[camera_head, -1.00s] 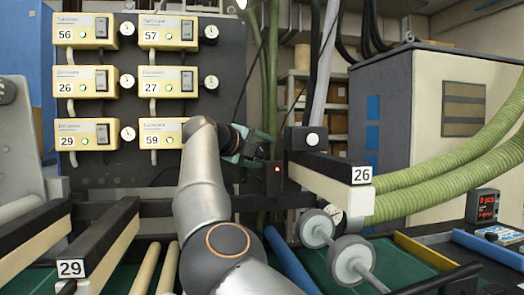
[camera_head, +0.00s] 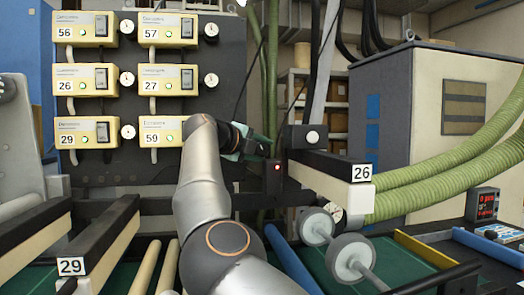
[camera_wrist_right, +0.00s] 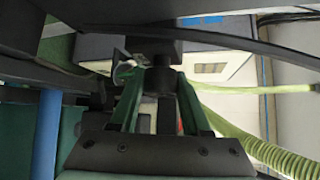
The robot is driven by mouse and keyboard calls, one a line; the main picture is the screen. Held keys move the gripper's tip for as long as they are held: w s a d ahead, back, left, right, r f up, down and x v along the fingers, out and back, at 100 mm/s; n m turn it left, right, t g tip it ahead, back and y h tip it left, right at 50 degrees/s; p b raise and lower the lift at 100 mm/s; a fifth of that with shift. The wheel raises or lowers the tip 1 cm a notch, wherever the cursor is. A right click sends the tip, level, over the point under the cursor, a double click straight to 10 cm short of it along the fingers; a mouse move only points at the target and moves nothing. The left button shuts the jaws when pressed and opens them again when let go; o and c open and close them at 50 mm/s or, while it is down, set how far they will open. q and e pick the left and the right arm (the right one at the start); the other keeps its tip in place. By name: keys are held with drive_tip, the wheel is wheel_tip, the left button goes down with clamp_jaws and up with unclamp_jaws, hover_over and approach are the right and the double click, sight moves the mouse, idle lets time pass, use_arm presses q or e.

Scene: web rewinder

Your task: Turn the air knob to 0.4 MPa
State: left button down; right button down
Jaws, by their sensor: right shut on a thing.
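My right gripper (camera_head: 262,150) reaches past the panel to a small black fitting beside the dark block (camera_head: 300,138) with a white-faced dial (camera_head: 312,138). In the right wrist view, its two green fingers (camera_wrist_right: 160,98) stand either side of a dark round knob (camera_wrist_right: 162,76), and it is shut on this knob. In the head view the knob is mostly hidden by the gripper. The dial's reading is too small to tell. A black box (camera_head: 274,178) with a small red light hangs just below the gripper. My left gripper is not in view.
A panel of yellow numbered controllers (camera_head: 85,80) stands behind and left of my arm. A white-and-black beam marked 26 (camera_head: 340,185) runs just right of the gripper. Green hoses (camera_head: 440,165) and a grey cabinet (camera_head: 400,100) stand at right. Grey rollers (camera_head: 350,259) sit below the beam.

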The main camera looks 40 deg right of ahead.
drive_tip(key=shift+r, duration=0.1)
drive_tip(key=shift+m+y+p, duration=0.55)
drive_tip(key=shift+m+y, duration=0.15)
drive_tip(key=shift+y, duration=0.2)
drive_tip(key=shift+m+t+y, duration=0.5)
drive_tip(key=shift+m+y, duration=0.4)
drive_tip(key=shift+y, duration=0.8)
drive_tip(key=shift+c, duration=1.9)
unclamp_jaws()
drive_tip(key=shift+a, duration=0.1)
drive_tip(key=v, duration=1.2)
drive_tip(key=shift+s+r, duration=0.15)
drive_tip(key=shift+s, duration=0.05)
